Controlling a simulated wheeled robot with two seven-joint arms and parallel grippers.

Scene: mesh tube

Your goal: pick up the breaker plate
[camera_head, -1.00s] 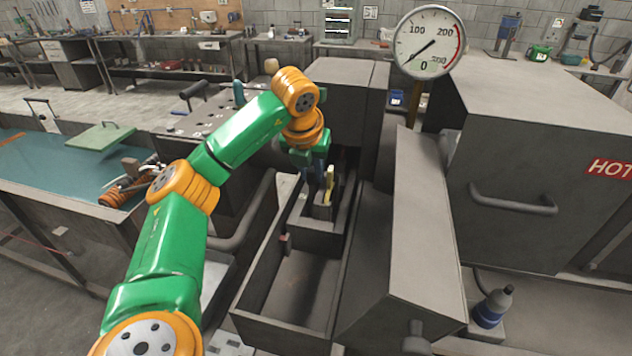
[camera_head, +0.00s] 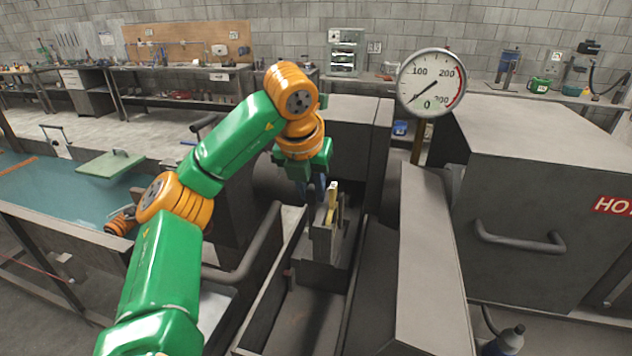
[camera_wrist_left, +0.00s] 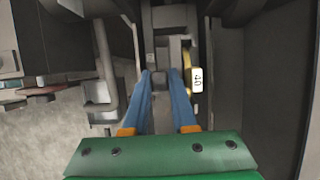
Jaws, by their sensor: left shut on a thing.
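My left gripper (camera_head: 320,190) reaches down from the left arm into the narrow dark trough. Its two blue fingers show in the left wrist view (camera_wrist_left: 163,74) with a small gap between the tips. They are shut on a grey piece at the tips, which I take for the breaker plate; the fingers and shadow hide most of it. A yellow-edged piece (camera_head: 333,202) stands upright just right of the fingers. In the left wrist view it carries a white tag (camera_wrist_left: 196,79) reading 40. A grey stepped block (camera_head: 322,246) sits below. My right gripper is not in view.
The long grey trough (camera_head: 300,318) opens toward me, its floor bare at the near end. A tall grey housing (camera_head: 425,250) stands close on its right, with a large HOT box (camera_head: 540,200) beyond. A bent pipe handle (camera_head: 250,245) is on the left. A gauge (camera_head: 432,79) stands behind.

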